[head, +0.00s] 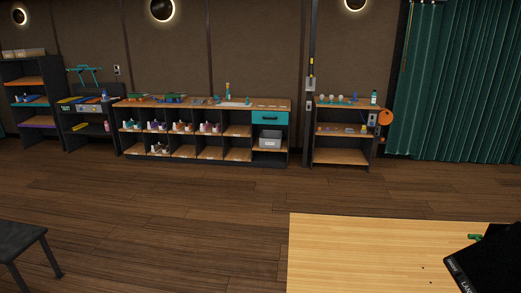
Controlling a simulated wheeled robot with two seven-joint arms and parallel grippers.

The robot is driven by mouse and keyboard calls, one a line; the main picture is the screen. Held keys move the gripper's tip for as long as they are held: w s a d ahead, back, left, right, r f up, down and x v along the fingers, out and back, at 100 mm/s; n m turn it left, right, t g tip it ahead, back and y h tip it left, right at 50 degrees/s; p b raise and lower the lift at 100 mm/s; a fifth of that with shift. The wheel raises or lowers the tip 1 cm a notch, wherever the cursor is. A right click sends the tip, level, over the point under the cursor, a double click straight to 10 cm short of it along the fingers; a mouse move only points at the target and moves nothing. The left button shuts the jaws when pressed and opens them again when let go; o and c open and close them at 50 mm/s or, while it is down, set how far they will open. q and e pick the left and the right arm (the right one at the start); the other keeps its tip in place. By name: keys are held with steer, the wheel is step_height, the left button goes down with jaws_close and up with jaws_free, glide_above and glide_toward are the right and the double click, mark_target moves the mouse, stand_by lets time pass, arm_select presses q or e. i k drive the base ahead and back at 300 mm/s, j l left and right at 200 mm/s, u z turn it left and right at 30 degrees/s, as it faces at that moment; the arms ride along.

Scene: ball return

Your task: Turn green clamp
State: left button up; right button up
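A small green piece (474,237), possibly the green clamp, shows at the right of the wooden table. It sits by the upper left edge of a tilted black panel (490,262) with white lettering, which may hide part of it. It is too small to tell which way it is turned. Neither of my grippers is in view.
The light wooden table (360,250) is mostly bare, with a few small dark spots near the panel. A dark bench (18,238) stands at the lower left. Open wooden floor (170,210) lies between. A long shelf unit (200,104), other shelves and a green curtain (455,80) line the back wall.

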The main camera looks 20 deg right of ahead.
mark_target(478, 237)
steer(key=i+l+z, duration=0.1)
steer(key=i+z, duration=0.15)
steer(key=z, duration=0.2)
steer(key=i+z, duration=0.3)
steer(key=z, duration=0.15)
steer(key=i+j+z, duration=0.15)
steer(key=z, duration=0.3)
steer(key=i+j+z, duration=0.25)
steer(key=z, duration=0.2)
steer(key=i, duration=0.1)
